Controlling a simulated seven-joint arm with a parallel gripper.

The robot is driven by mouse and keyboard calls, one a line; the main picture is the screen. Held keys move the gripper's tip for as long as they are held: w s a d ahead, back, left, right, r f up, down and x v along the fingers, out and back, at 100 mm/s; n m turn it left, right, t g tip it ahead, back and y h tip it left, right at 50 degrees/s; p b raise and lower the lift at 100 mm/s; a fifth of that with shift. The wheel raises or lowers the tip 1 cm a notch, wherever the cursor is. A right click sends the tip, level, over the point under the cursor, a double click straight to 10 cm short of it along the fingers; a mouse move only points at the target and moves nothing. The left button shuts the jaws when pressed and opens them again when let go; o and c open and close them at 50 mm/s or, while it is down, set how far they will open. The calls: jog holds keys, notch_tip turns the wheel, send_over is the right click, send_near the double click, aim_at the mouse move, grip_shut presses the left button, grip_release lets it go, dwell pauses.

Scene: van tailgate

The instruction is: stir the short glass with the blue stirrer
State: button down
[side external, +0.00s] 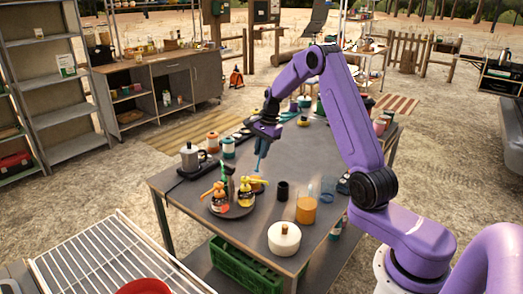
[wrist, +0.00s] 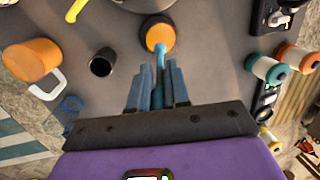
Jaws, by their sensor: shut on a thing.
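My gripper (wrist: 157,88) is shut on the blue stirrer (wrist: 160,60), which hangs down between its fingers. The side view shows my gripper (side external: 264,140) over the table with the stirrer (side external: 258,163) near upright below it. A short round vessel with orange contents (wrist: 157,34), seemingly the short glass, lies under the stirrer in the wrist view. In the side view it (side external: 259,185) is partly hidden behind a yellow pump bottle. The stirrer's lower end appears at or just above its rim; I cannot tell whether it is inside.
A round tray (side external: 226,213) with pump bottles stands close beside the glass. A black cup (side external: 283,191), an orange-filled jug (side external: 306,209) and a lidded white pot (side external: 284,238) stand nearby.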

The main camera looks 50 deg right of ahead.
jog(key=shift+w+a+v, duration=0.15)
jog(key=shift+w+v, duration=0.05)
jog(key=shift+v, duration=1)
jog(key=shift+w+a+v, duration=0.1)
jog(key=shift+w+v, duration=0.1)
jog(key=shift+v, duration=1.05)
jog(key=shift+r, duration=0.1)
